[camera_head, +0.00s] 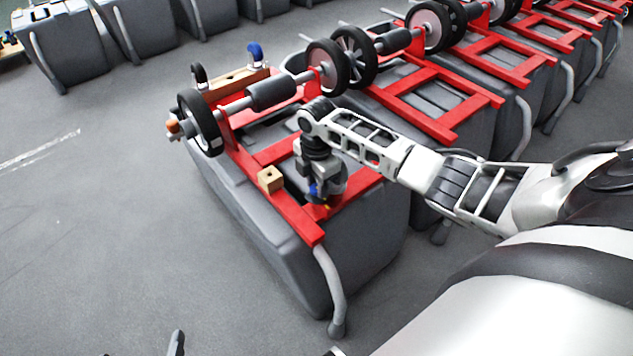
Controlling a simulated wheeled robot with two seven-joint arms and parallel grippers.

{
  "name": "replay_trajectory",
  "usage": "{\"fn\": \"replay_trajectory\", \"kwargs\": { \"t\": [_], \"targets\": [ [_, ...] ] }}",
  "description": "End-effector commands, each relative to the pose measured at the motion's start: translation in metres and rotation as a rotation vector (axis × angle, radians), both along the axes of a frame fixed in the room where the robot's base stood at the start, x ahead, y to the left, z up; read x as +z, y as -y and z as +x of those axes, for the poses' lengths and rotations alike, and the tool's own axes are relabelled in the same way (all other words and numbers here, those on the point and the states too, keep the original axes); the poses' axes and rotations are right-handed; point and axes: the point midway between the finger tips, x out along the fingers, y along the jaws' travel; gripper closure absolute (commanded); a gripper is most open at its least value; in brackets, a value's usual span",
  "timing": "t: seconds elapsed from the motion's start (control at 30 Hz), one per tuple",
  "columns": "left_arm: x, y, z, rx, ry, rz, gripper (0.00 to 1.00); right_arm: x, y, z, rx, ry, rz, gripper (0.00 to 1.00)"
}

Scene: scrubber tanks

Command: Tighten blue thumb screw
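The nearest grey scrubber tank (370,240) carries a red frame (295,215). My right arm reaches in from the right, and my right gripper (322,192) points down at the frame's near right part. A small blue piece (313,190) shows at the gripper's fingers. I cannot tell whether it is the blue thumb screw or whether the fingers close on it. The fingertips and what lies under them are mostly hidden by the wrist. A grey prong at the bottom edge may be part of my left gripper (175,343); its state does not show.
A small wooden block (270,179) sits on the frame left of my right gripper. Black wheels (200,122) and a roller (272,92) stand behind it. A blue upright piece (255,52) is at the far end. More tanks line the back right; the left floor (90,220) is clear.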

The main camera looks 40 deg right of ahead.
Motion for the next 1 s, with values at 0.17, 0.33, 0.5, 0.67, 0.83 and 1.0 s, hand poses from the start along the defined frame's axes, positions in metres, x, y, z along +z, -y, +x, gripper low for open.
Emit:
{"fn": "replay_trajectory", "kwargs": {
  "t": [0.17, 0.33, 0.5, 0.67, 0.83, 1.0],
  "targets": [
    [0.001, -0.001, 0.0, 0.002, 0.003, 0.0, 0.0, 0.0, 0.0, 0.0, -0.001, -0.001, 0.0, 0.95],
    [0.022, -0.004, 0.0, 0.011, 0.024, 0.009, 0.0, 0.005, 0.0, 0.0, -0.063, -0.003, 0.002, 0.95],
    [0.047, -0.011, -0.005, 0.04, 0.05, 0.002, 0.0, 0.005, -0.001, -0.001, -0.186, -0.004, 0.002, 0.95],
    [0.042, -0.01, -0.004, 0.038, 0.04, 0.002, 0.0, 0.0, 0.0, 0.0, -0.222, -0.002, 0.001, 0.95],
    [0.041, -0.01, -0.004, 0.038, 0.039, 0.003, 0.0, 0.0, 0.0, 0.0, -0.221, -0.001, 0.001, 0.95],
    [0.041, -0.01, -0.004, 0.037, 0.039, 0.002, 0.0, 0.0, 0.0, 0.0, -0.22, -0.001, 0.001, 0.5]
  ]
}}
